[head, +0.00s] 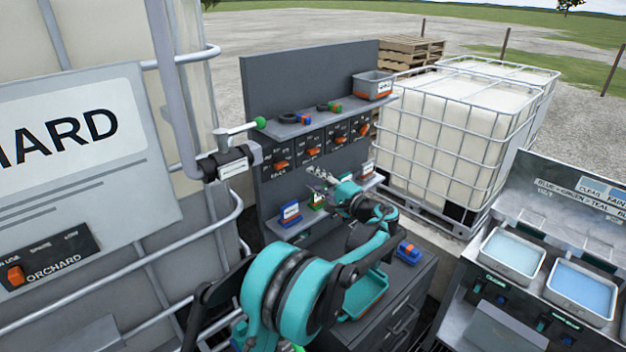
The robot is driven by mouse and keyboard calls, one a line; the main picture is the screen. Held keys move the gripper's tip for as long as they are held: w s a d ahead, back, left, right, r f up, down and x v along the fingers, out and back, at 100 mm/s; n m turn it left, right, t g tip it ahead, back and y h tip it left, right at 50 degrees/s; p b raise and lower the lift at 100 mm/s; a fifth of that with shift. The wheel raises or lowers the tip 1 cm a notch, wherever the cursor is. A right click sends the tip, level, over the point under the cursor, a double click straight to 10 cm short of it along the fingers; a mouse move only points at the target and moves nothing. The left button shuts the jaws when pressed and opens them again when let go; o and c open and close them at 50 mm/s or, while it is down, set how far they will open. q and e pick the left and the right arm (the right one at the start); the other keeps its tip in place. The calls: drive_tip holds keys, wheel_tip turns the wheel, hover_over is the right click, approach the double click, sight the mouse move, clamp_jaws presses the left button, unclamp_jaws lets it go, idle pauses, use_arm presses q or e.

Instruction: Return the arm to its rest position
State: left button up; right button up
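My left arm, teal and black, reaches from the bottom of the head view toward the grey panel station. My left gripper (318,180) is at its far end, in front of the panel and above the lower shelf. Its grey fingers are small and overlap the things behind them, so I cannot tell whether they are open or shut. My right gripper is not in view.
A blue block (290,213) stands on the lower shelf, left of the gripper. A valve with a green-knobbed handle (240,130) juts out at left. A teal tray (366,295) lies on the cabinet beneath my arm. A caged tank (455,135) stands behind; two liquid trays are at right.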

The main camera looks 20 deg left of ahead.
use_arm(q)
drive_tip(key=s+d+f+n+h+b, duration=0.1)
drive_tip(key=s+f+h+b, duration=0.4)
drive_tip(key=s, duration=0.4)
drive_tip(key=s+d+f+n+h+b, duration=0.1)
drive_tip(key=s+d+f+h+b, duration=0.15)
drive_tip(key=s+f, duration=0.55)
drive_tip(key=s+d+f+n+h+b, duration=0.1)
drive_tip(key=s+d+f+h+b, duration=0.2)
drive_tip(key=s+d+f, duration=0.3)
drive_tip(key=s+d+f+n+h+b, duration=0.1)
drive_tip(key=s+d+f+h+b, duration=0.3)
drive_tip(key=s+f, duration=0.5)
drive_tip(key=s+d+h, duration=0.2)
drive_tip(key=s, duration=0.2)
drive_tip(key=shift+s+d+n, duration=0.15)
drive_tip(key=shift+d+n, duration=0.1)
drive_tip(key=shift+n, duration=0.05)
drive_tip(key=shift+f, duration=0.1)
